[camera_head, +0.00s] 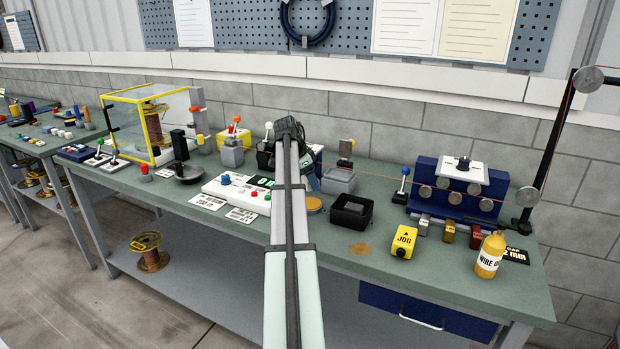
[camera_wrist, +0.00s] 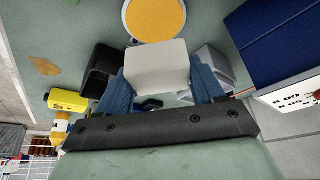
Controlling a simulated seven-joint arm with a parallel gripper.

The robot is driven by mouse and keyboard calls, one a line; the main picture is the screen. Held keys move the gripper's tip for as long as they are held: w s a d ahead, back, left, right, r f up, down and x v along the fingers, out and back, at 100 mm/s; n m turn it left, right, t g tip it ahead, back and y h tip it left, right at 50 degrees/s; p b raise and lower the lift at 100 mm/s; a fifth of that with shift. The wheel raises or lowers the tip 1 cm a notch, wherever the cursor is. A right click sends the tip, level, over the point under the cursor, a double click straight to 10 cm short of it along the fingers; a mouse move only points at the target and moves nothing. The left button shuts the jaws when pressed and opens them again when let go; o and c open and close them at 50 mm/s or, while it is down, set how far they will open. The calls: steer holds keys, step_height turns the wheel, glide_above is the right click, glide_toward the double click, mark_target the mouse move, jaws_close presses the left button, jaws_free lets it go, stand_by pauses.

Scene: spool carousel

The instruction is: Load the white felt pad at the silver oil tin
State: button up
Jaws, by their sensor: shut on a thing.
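My gripper (camera_wrist: 157,72) has its blue fingers shut on a pale white block, which looks like the white felt pad (camera_wrist: 157,62), in the wrist view. The pad is held above the green bench. A round tin with a silver rim and amber-yellow inside (camera_wrist: 155,18), apparently the silver oil tin, is just beyond the pad at the top of the wrist view. It shows partly behind my arm as an orange disc (camera_head: 314,204) in the head view. The pad and tin look apart. In the head view my arm hides the pad and most of the gripper.
A black open bin (camera_head: 351,211) and a grey box (camera_head: 339,181) stand right of the tin. A yellow JOG box (camera_head: 404,242), a yellow oil bottle (camera_head: 489,256) and a blue wire-roller unit (camera_head: 428,171) are farther right. A white control panel (camera_head: 232,194) is left of my arm.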

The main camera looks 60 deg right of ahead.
mark_target(310, 203)
steer(key=shift+f, duration=2.7)
steer(key=shift+f, duration=0.5)
steer(key=shift+r, duration=0.15)
steer(key=shift+r, duration=3.35)
